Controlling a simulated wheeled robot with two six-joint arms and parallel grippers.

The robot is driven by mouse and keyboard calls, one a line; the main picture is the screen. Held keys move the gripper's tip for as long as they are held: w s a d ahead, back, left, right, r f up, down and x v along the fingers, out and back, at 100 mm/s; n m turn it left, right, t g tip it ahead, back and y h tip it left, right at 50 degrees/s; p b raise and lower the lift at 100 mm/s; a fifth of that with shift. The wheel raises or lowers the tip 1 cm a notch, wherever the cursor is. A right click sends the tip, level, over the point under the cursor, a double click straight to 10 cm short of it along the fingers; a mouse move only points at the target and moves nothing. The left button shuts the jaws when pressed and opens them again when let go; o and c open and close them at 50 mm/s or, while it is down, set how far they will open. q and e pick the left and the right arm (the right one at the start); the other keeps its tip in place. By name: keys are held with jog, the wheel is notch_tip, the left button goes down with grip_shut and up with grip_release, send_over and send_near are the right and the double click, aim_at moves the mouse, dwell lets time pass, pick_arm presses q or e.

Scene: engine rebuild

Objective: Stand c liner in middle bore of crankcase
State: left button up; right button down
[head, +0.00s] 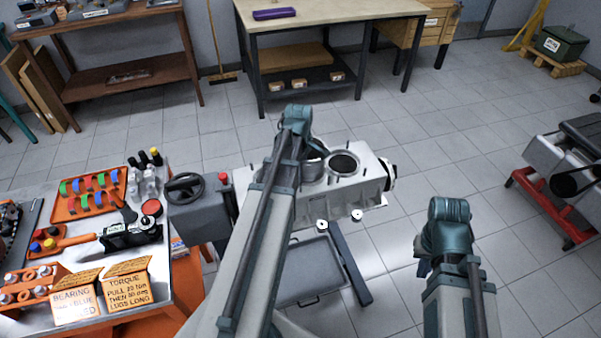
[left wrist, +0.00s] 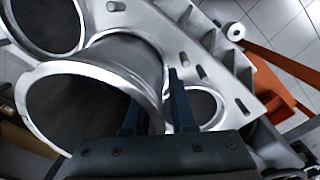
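The grey crankcase (head: 370,182) lies beyond my left arm in the head view; its deck (left wrist: 190,45) also shows in the left wrist view. The c liner (left wrist: 85,95), a metal cylinder with a flared rim, is at the middle bore, between two other round openings. How deep it sits is hidden. In the head view the liner (head: 314,165) is partly covered by my left arm. My left gripper (left wrist: 157,95) has one finger inside the liner and one outside, shut on its wall. My right gripper (head: 423,267) is away from the crankcase at right; its fingers are mostly hidden.
A grey tray (head: 312,272) lies low in front of the crankcase. A bench at left carries an orange tray (head: 92,208) of coloured bearing shells, tools and two labelled boxes (head: 127,282). A red stand (head: 545,208) is at far right. Floor between it and the crankcase is clear.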

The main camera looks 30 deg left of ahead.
pick_arm(q)
jog(key=shift+r+p, duration=0.35)
dwell(0.3)
jog(key=shift+r+p, duration=1.05)
jog(key=shift+r, duration=0.15)
jog(key=shift+o, duration=0.2)
jog(key=o, duration=0.5)
jog(key=r+p, duration=1.3)
jog(key=p, duration=0.1)
jog(key=shift+s+r, duration=0.3)
jog(key=shift+r, duration=0.1)
jog(key=shift+f, duration=0.1)
